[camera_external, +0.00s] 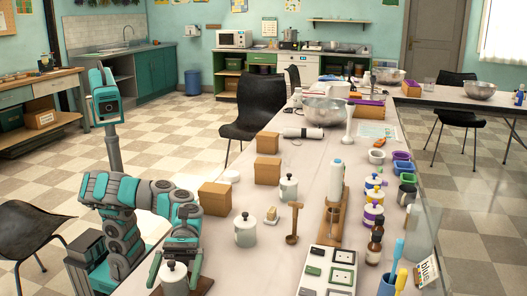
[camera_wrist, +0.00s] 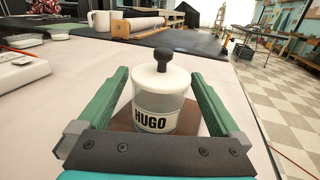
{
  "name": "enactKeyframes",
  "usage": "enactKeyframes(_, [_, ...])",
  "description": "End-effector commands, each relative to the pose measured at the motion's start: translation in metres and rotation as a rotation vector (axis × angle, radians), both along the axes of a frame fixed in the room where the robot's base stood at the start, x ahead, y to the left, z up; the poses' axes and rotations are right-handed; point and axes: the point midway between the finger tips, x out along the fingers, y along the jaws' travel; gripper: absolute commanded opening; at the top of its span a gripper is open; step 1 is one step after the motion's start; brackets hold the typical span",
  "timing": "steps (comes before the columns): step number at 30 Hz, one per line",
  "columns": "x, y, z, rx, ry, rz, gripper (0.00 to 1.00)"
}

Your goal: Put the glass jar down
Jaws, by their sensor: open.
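The glass jar (camera_wrist: 160,98) is whitish, has a dark knob on its lid and carries a label reading HUGO. It stands upright on a brown board (camera_wrist: 123,112) on the table. My gripper (camera_wrist: 162,78) is open, with one green finger on each side of the jar. Small gaps show between the fingers and the jar. In the external view my gripper (camera_external: 176,264) is low at the table's near left edge, around a white jar (camera_external: 174,281) with a dark knob; the board (camera_external: 203,285) shows beside it.
Similar jars (camera_external: 245,231) and cardboard boxes (camera_external: 214,198) stand farther along the table (camera_external: 255,270). A wooden spoon (camera_external: 294,224) and a tray of framed pieces (camera_external: 327,270) lie to the right.

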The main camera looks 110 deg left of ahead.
Motion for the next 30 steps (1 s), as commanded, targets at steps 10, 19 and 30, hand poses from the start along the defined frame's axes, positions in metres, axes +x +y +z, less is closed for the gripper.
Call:
enactKeyframes(10, [-0.001,0.005,0.003,0.001,-0.001,0.001,1.0])
enactKeyframes(19, [-0.01,0.03,0.011,0.0,-0.003,0.0,1.0])
enactKeyframes(30, [-0.009,0.029,0.059,0.001,-0.003,0.0,1.0])
